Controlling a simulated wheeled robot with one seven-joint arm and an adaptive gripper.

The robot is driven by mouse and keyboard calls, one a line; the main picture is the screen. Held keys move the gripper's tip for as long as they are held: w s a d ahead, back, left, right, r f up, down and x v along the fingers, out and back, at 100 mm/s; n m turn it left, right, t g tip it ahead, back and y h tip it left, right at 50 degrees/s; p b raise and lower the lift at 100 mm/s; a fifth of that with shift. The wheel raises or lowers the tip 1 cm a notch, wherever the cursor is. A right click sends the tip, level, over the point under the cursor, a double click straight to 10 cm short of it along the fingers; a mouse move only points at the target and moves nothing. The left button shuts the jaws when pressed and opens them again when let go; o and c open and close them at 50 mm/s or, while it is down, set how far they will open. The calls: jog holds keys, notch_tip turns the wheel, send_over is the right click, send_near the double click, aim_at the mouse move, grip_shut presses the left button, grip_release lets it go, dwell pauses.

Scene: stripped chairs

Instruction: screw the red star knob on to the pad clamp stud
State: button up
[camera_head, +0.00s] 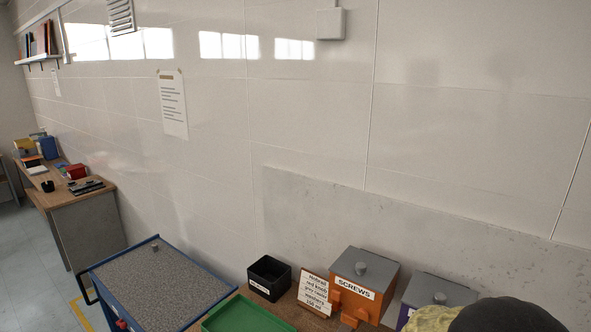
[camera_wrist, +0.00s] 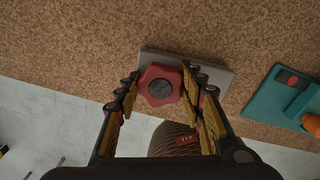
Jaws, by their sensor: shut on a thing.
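The red star knob (camera_wrist: 160,86), with a dark round centre, shows in the wrist view. My gripper (camera_wrist: 160,80) is shut on it, one finger on each side. A flat grey plate (camera_wrist: 220,78) lies behind the knob on the speckled brown surface; it may be part of the pad clamp, but I cannot tell. No stud shows; if it is under the knob, it is hidden. I cannot tell whether the knob touches the plate. In the head view neither knob nor gripper can be made out.
A teal tray (camera_wrist: 266,98) with an orange round thing lies right in the wrist view. A brown striped thing (camera_wrist: 168,143) is below the knob. The head view shows a black bin (camera_head: 268,277), a card (camera_head: 313,291), an orange SCREWS box (camera_head: 353,290) and a green tray (camera_head: 240,320).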

jog(key=shift+s+f, duration=0.2)
grip_shut()
jog(key=shift+s, duration=0.1)
jog(key=m, duration=0.4)
jog(key=shift+s+f+m, duration=0.1)
jog(key=shift+m, duration=0.3)
jog(key=m, duration=0.4)
jog(key=shift+m, duration=0.4)
jog(key=o, duration=0.8)
grip_release()
jog(key=shift+m, duration=0.3)
jog(key=o, duration=0.5)
jog(key=shift+o, duration=0.2)
jog(key=shift+w, duration=0.2)
jog(key=shift+w+r+p, duration=0.1)
jog(key=shift+r+p, duration=0.15)
jog(key=shift+p, duration=0.1)
